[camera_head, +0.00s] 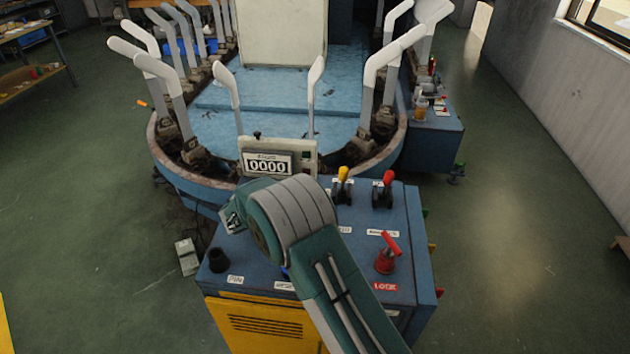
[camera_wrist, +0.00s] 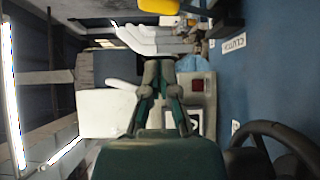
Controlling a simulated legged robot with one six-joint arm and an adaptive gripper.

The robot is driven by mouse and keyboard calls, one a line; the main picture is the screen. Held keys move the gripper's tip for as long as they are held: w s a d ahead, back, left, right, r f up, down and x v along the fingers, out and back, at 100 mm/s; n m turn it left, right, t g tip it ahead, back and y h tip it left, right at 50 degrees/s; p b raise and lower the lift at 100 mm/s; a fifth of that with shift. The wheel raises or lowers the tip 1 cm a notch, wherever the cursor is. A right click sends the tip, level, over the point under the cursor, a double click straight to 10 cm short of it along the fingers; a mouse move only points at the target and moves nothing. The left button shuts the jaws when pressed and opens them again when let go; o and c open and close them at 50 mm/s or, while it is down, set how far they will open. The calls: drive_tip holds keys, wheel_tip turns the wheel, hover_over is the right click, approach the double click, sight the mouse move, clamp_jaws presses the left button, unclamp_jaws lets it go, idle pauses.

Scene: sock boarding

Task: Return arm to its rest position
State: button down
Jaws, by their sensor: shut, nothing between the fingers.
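My arm rises from the bottom of the head view and bends over the blue control console (camera_head: 409,225). The arm hides part of the console top, and the fingers cannot be made out there. In the wrist view my gripper (camera_wrist: 159,68) is shut and empty, its fingertips together. It points toward the counter box, with white sock forms (camera_wrist: 150,38) beyond. The wrist view is turned sideways.
The counter (camera_head: 268,164) reads 0000. A yellow-knobbed lever (camera_head: 343,184), a red-knobbed lever (camera_head: 384,188) and a red lock handle (camera_head: 387,254) stand close to my arm. White forms (camera_head: 227,86) ring the blue machine bed (camera_head: 275,98).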

drive_tip(key=shift+s+a, duration=0.2)
drive_tip(key=shift+a, duration=0.05)
drive_tip(key=shift+r, duration=0.1)
drive_tip(key=s+d+r+m+g+y, duration=0.4)
drive_tip(key=s+d+r+g, duration=0.3)
drive_tip(key=s+d+r, duration=0.65)
drive_tip(key=s+r+m+t+y, duration=0.1)
drive_tip(key=s+y, duration=0.4)
drive_tip(key=s, duration=0.7)
drive_tip(key=s+r+m+t+y, duration=0.1)
drive_tip(key=s+y, duration=0.4)
drive_tip(key=s, duration=0.7)
drive_tip(key=shift+s+d+r+m+t, duration=0.25)
drive_tip(key=shift+d+r+m+t, duration=0.25)
drive_tip(key=shift+m, duration=0.4)
drive_tip(key=shift+a+r, duration=0.1)
